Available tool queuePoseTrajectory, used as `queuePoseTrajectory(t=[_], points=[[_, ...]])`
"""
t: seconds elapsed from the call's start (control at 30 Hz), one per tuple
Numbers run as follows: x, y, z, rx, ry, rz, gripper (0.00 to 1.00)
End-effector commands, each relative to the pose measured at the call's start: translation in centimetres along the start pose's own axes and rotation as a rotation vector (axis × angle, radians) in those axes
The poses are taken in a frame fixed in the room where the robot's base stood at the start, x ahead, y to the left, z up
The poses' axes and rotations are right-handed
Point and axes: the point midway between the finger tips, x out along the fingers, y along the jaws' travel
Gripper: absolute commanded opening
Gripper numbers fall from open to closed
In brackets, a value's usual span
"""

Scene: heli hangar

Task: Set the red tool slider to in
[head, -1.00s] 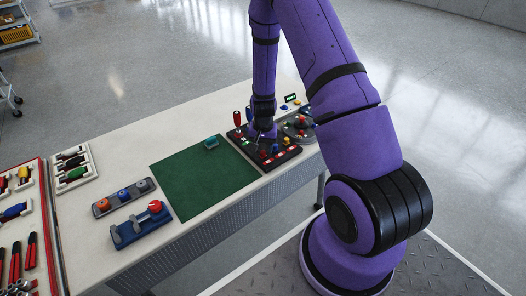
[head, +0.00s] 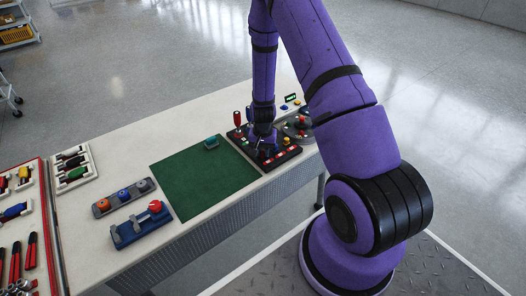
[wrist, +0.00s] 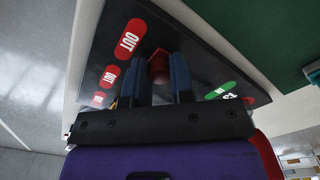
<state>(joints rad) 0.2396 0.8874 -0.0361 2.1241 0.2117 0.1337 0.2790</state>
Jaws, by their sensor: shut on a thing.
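The red tool slider (wrist: 158,67) shows in the wrist view as a red knob between the two blue fingers of my gripper (wrist: 166,82). The fingers are shut on it. A red "OUT" label (wrist: 129,38) lies to the knob's left, and a green label (wrist: 220,90) lies to its right, its text not legible. The knob is between the two labels, and its slot is hidden by the fingers. In the head view my gripper (head: 262,142) is down at the black control panel (head: 241,137), and my arm hides the slider there.
More red labels, one of them (wrist: 111,76), line the panel in the wrist view. A red-topped lever (head: 237,118) stands at the panel's back left. A round device with coloured knobs (head: 298,127) is to the right.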

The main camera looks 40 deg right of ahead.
Motion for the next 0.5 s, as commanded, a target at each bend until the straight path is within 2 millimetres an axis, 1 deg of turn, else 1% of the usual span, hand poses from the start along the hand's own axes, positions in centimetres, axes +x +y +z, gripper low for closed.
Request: queuePoseTrajectory(t=[0.3, 0.4, 0.5], points=[[0.0, -4.0, -4.1, -0.002, 0.003, -0.001, 0.00], [0.0, -4.8, -4.9, -0.001, 0.002, -0.001, 0.00], [0.0, -5.1, -5.2, 0.001, 0.001, 0.000, 0.00]])
